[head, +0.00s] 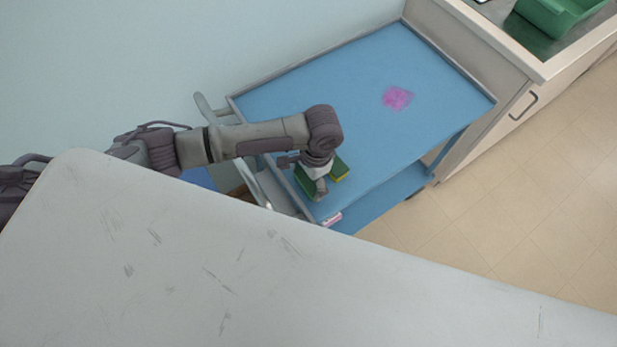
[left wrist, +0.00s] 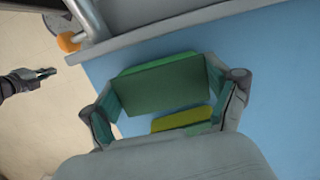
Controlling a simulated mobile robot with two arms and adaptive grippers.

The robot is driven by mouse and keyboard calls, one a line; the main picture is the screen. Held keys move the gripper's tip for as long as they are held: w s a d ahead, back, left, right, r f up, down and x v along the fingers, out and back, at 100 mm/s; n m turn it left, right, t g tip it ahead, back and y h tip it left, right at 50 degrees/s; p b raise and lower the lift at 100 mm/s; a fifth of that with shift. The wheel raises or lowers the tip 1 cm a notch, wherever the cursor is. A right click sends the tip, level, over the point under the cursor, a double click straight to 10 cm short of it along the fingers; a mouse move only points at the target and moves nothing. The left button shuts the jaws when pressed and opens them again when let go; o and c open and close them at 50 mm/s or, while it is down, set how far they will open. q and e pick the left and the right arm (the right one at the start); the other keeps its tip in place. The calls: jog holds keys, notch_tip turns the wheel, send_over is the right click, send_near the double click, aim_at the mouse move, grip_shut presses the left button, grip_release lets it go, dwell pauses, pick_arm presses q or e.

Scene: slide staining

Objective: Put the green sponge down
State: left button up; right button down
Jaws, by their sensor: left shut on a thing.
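My left gripper (head: 320,188) is over the near end of the blue cart top (head: 330,90). It is shut on the green sponge (head: 305,181), which also shows between the two fingers in the left wrist view (left wrist: 160,88). A second green and yellow piece (head: 340,169) shows right of the gripper; its yellow face (left wrist: 182,121) is nearer the palm in the left wrist view. I cannot tell whether the held sponge touches the cart top.
A pink stain (head: 398,97) lies on the cart top, which is otherwise clear around it. A raised rim (head: 318,55) edges the cart. A counter with a green tray (head: 562,20) stands at the upper right. A pale scratched surface (head: 200,260) fills the foreground.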

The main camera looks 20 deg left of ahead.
pick_arm(q)
jog(key=shift+f, duration=0.3)
jog(key=o, duration=0.8)
jog(key=r, duration=0.4)
jog(key=w+r+b, duration=0.1)
jog(key=r, duration=0.3)
jog(key=d+r, duration=0.1)
jog(key=r, duration=0.3)
jog(key=shift+w+d+r+b, duration=0.1)
jog(key=shift+w+r+b, duration=0.1)
jog(key=shift+b, duration=0.1)
jog(key=shift+f, duration=0.15)
